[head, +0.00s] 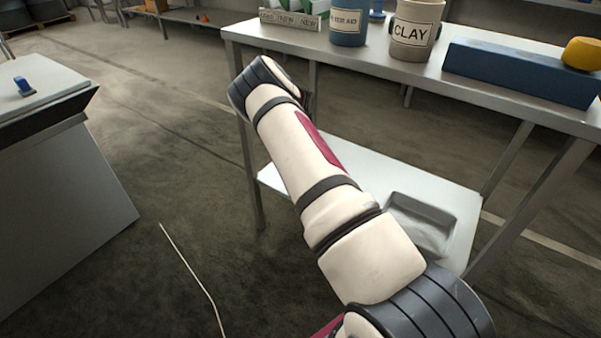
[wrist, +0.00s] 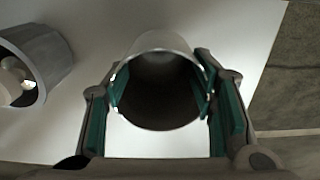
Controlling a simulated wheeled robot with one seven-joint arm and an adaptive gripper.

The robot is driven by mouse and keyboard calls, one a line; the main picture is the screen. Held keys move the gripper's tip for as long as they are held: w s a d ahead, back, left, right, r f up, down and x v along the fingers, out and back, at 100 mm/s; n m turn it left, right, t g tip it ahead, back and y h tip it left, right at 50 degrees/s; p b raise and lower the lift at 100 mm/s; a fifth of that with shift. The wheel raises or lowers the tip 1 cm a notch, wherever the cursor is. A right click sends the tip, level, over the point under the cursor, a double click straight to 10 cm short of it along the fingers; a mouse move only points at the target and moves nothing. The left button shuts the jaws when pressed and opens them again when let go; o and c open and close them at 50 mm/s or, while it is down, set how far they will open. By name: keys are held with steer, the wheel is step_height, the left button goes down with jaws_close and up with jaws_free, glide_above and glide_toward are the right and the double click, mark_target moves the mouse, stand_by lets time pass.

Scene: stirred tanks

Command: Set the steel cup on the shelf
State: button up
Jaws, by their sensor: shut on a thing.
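The steel cup (wrist: 160,62) is between the fingers of my gripper (wrist: 163,98) in the wrist view, its dark open mouth turned toward the camera. The teal finger pads press on both its sides. A pale flat surface (wrist: 225,30) lies behind and below the cup; I cannot tell whether the cup touches it. In the head view, a pale lower shelf (head: 350,152) runs under the metal table. My arm covers part of it there, and my gripper and the cup are hidden.
A grey bucket-like container (wrist: 42,58) with pale things inside stands left of the cup. A shallow grey tray (head: 420,224) lies on the lower shelf. The tabletop (head: 425,73) above holds a clay pot (head: 414,30), a blue container (head: 348,24) and a blue box (head: 520,72).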

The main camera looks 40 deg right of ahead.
steer(key=shift+w+d+f, duration=0.1)
steer(key=shift+w+f, duration=0.05)
steer(key=shift+w, duration=0.15)
steer(key=shift+f+b, duration=1.15)
steer(key=shift+f, duration=0.45)
steer(key=shift+f, duration=0.1)
steer(key=o, duration=1.1)
steer(key=shift+o, duration=0.2)
step_height(320, 180, up, 8)
steer(key=p, duration=0.3)
steer(key=shift+f, duration=0.15)
steer(key=shift+s, duration=0.1)
